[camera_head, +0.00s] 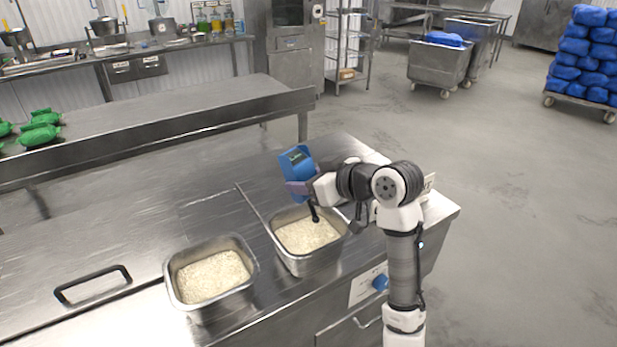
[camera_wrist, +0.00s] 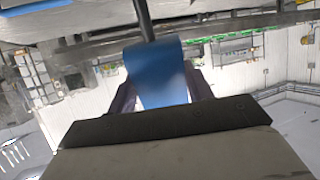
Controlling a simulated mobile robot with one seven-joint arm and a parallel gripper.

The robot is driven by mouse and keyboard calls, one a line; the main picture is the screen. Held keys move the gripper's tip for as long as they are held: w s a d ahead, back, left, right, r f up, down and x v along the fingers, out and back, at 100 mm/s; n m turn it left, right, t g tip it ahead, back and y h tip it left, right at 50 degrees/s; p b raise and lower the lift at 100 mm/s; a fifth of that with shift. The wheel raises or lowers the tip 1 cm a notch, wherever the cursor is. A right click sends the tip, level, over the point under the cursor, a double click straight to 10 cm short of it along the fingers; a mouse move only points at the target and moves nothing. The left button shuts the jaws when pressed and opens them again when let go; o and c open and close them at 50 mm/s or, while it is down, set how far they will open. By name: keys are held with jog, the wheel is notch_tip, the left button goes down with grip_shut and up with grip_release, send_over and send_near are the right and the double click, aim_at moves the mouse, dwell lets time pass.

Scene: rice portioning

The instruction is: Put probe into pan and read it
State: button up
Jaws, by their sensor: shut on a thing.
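My gripper (camera_head: 299,187) is shut on a blue handheld probe (camera_head: 297,160), held above the back of the right pan with its small display facing up. In the wrist view the blue body (camera_wrist: 160,75) sits between the two fingers, and a black rod (camera_wrist: 143,18) runs from it out of the top of the picture. In the head view a short black part hangs below my gripper over the rice (camera_head: 300,238) in the right pan (camera_head: 312,265). I cannot tell whether it touches the rice. The left pan (camera_head: 222,306) also holds rice (camera_head: 210,277).
Both metal pans sit in the front of the steel counter (camera_head: 150,235). A long thin handle (camera_head: 251,209) leans out of the right pan. Green bags (camera_head: 40,135) lie on the bench behind.

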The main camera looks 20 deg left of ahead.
aim_at(304, 167)
jog(key=shift+f+b, duration=3.35)
jog(key=shift+f, duration=1.3)
jog(key=shift+r, duration=0.1)
dwell(1.1)
notch_tip(304, 167, up, 12)
jog(key=p, duration=0.9)
jog(key=shift+r+p, duration=0.1)
jog(key=shift+p, duration=0.25)
